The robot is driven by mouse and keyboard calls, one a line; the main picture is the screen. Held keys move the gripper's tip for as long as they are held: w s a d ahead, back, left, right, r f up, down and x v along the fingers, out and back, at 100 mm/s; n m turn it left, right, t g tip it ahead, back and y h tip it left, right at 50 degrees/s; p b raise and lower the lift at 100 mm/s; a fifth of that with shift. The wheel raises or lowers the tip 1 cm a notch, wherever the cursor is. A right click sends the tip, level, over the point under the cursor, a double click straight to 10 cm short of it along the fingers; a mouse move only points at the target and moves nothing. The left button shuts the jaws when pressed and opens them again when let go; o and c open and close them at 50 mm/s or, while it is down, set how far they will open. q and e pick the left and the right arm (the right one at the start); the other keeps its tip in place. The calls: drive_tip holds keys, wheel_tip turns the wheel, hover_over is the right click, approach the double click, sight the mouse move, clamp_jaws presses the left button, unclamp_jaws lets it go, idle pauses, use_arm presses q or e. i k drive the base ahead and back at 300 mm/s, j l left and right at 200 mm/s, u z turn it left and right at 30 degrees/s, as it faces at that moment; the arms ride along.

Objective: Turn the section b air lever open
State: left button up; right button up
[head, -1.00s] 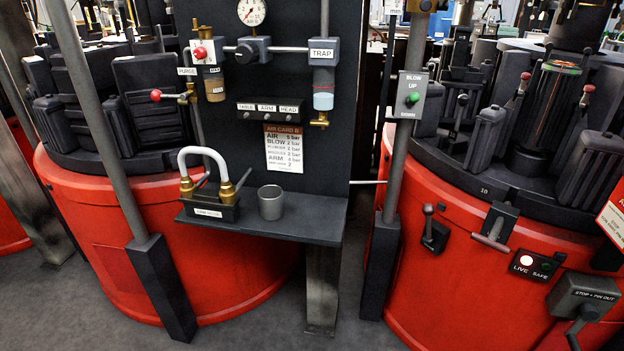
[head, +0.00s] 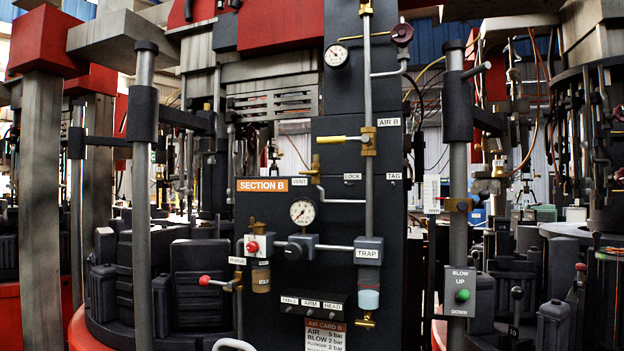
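The section B air lever (head: 338,139) has a yellow handle. It sticks out to the left, level, across the upright grey pipe (head: 368,210). It sits on a brass valve (head: 369,141) just below the AIR B label (head: 389,122). The dark panel (head: 335,240) behind carries an orange SECTION B sign (head: 262,185). Nothing is touching the lever. Neither of my grippers shows in the head view.
A VENT-labelled brass fitting (head: 316,168) is just below the lever. Below are a gauge (head: 303,211), a red knob (head: 252,246) and the TRAP bowl (head: 368,290). Grey posts stand left (head: 142,220) and right (head: 458,210) of the panel.

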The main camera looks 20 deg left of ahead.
sight(341, 140)
drive_tip(key=j+z, duration=0.2)
drive_tip(key=z, duration=0.85)
drive_tip(key=k+j+z, duration=0.1)
drive_tip(key=j+z, duration=0.2)
drive_tip(key=j, duration=0.15)
drive_tip(key=k+j+z, duration=0.1)
drive_tip(key=j+z, duration=0.2)
drive_tip(key=j, duration=0.15)
drive_tip(key=k+j+z, duration=0.45)
drive_tip(key=j+z, duration=0.15)
drive_tip(key=j, duration=0.2)
